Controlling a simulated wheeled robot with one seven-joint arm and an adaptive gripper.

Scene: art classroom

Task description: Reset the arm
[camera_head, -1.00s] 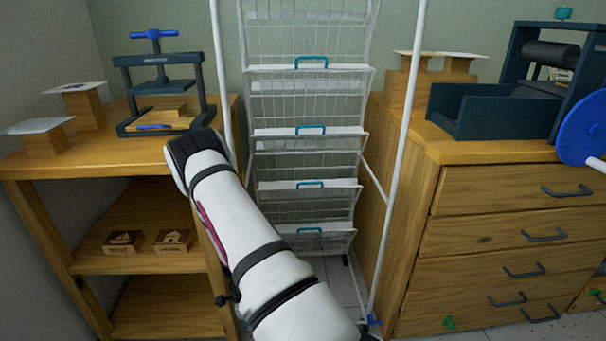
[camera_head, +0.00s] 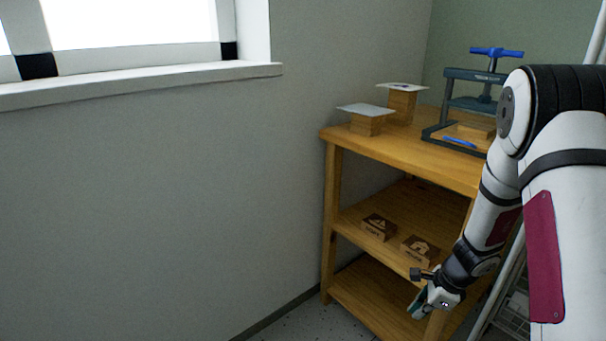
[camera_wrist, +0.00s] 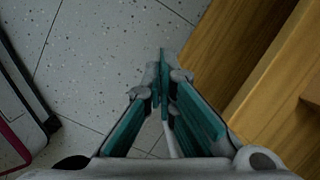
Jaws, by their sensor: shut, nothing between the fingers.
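My gripper (camera_head: 421,304) hangs low in front of the wooden shelf unit in the head view, pointing down, with my arm bent at the right of the picture. In the wrist view my gripper (camera_wrist: 164,62) has its teal-padded fingers together at the tips. Nothing is held between them. Below it are the speckled floor tiles and, to the right, the wood of the shelf unit.
The wooden shelf unit (camera_head: 345,150) holds a small press (camera_head: 480,95) and two blocks with sheets on top. Two carved blocks (camera_head: 379,227) sit on its middle shelf. A white wire rack (camera_head: 512,305) stands partly behind my arm. A bare wall (camera_head: 160,200) and window fill the left.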

